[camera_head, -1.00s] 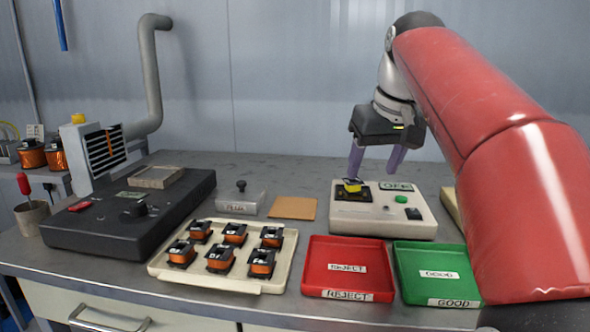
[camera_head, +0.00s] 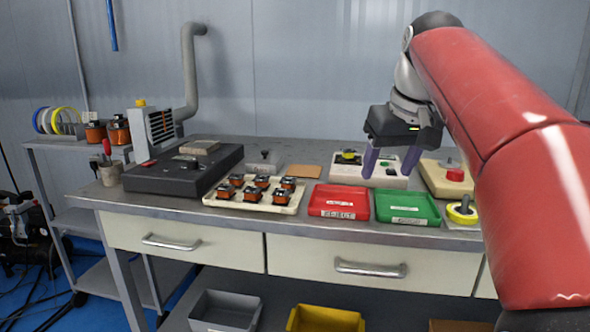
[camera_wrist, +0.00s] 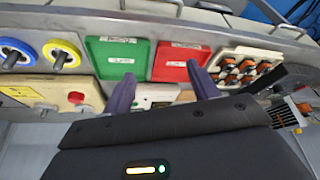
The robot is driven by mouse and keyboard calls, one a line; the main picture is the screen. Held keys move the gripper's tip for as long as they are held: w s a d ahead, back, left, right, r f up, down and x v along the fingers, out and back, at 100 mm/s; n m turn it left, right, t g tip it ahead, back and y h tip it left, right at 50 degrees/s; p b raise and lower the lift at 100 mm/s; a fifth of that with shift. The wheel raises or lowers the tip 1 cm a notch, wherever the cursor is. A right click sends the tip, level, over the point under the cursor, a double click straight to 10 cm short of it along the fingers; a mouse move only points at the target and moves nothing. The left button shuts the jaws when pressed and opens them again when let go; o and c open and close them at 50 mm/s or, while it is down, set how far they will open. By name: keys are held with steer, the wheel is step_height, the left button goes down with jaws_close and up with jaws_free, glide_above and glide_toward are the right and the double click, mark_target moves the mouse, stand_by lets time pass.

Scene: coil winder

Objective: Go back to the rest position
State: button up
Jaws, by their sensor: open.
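My gripper (camera_head: 390,163) is open and empty, with two purple fingers pointing down, above and in front of the white tester box (camera_head: 333,171). In the head view the fingers overlap the box's right part. In the wrist view my gripper (camera_wrist: 163,92) has its fingers spread apart, with nothing between them but the view of the bench and box. A small yellow-and-black piece (camera_head: 348,156) sits on top of the tester box. My red arm reaches in from the right.
A cream tray (camera_head: 228,205) holds several orange coils. The red REJECT tray (camera_head: 318,211) and green GOOD tray (camera_head: 390,216) look empty. A black machine (camera_head: 150,181), a grey pipe (camera_head: 189,75) and a beige box with a red knob (camera_head: 430,181) stand around. A yellow ring (camera_head: 455,217) sits at the front right.

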steer(key=s+f+m+t+h, duration=0.1)
steer(key=s+f+m, duration=0.1)
steer(key=s+f, duration=2)
step_height(320, 180, down, 4)
steer(key=shift+a+r, duration=0.15)
steer(key=shift+a, duration=0.2)
